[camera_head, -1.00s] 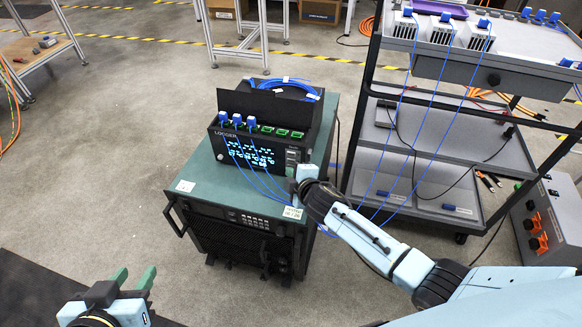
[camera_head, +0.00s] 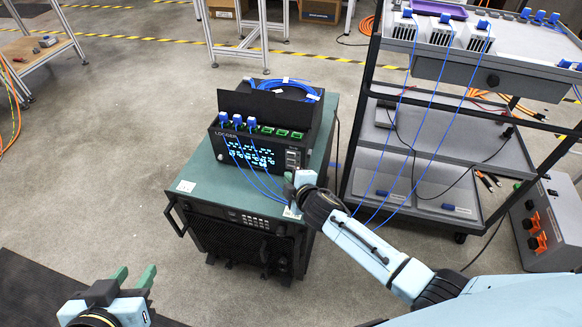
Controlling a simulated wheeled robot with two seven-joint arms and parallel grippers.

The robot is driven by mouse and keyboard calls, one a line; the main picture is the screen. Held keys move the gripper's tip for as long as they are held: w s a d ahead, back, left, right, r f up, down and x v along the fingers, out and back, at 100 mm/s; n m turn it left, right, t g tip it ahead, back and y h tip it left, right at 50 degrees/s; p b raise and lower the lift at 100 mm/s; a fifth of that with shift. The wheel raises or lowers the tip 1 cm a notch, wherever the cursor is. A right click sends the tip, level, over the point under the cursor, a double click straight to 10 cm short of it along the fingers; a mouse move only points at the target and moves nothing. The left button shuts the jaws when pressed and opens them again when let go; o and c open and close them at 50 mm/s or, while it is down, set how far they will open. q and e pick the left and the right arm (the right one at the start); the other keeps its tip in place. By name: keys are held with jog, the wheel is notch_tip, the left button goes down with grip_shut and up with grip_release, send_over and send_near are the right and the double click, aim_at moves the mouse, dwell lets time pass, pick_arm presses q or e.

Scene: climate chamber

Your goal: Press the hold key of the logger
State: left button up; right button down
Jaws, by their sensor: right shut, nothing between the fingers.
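The logger (camera_head: 222,151) is a black box with a lit screen, standing on a green-topped cabinet (camera_head: 190,172). A column of small grey keys (camera_head: 292,158) sits at the right end of its front face; which one is the hold key is too small to read. My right gripper (camera_head: 291,182) is shut and empty, just in front of and below these keys. Its fingertips are partly hidden by its own body, and I cannot tell whether they touch the logger. My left gripper (camera_head: 134,279) is open and empty at the lower left, away from the cabinet.
Blue cables (camera_head: 243,165) run from plugs on the logger's top past its screen and on to a grey cart (camera_head: 440,160) at the right. The floor left of the cabinet is clear.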

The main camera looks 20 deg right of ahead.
jog(key=shift+s+a+p, duration=0.25)
jog(key=shift+s+a, duration=0.4)
jog(key=shift+s, duration=0.35)
jog(key=shift+s+a+p, duration=0.2)
jog(key=shift+s+a, duration=0.45)
jog(key=shift+s, duration=0.3)
